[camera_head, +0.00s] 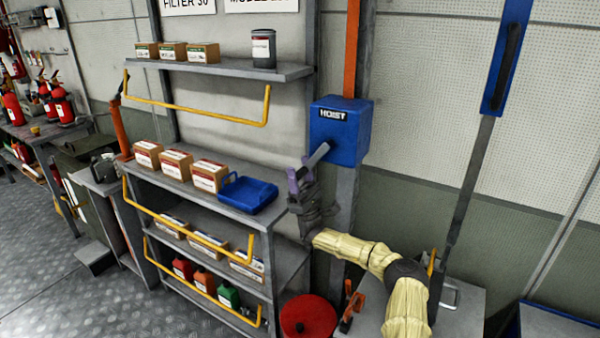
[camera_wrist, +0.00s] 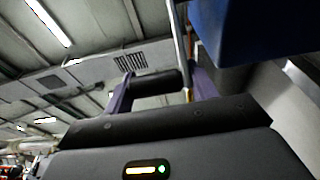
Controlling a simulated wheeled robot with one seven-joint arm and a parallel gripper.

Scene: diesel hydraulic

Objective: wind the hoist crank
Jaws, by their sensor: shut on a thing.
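The blue hoist box (camera_head: 338,132), labelled HOIST, is fixed to a grey post in the head view. Its crank (camera_head: 317,156) is a grey arm that slopes down and left from the box front. My gripper (camera_head: 300,177) is at the crank's lower end, with purple fingers pointing up. In the wrist view my gripper (camera_wrist: 158,86) has its fingers on both ends of the dark crank handle (camera_wrist: 152,83), shut on it. The hoist box (camera_wrist: 262,32) fills the upper right there. In the head view the handle is mostly hidden by the fingers.
A grey shelf rack (camera_head: 285,70) with yellow rails stands left of the hoist. A red drum (camera_head: 308,318) stands below. A long blue-and-grey lever (camera_head: 470,185) is on the right.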

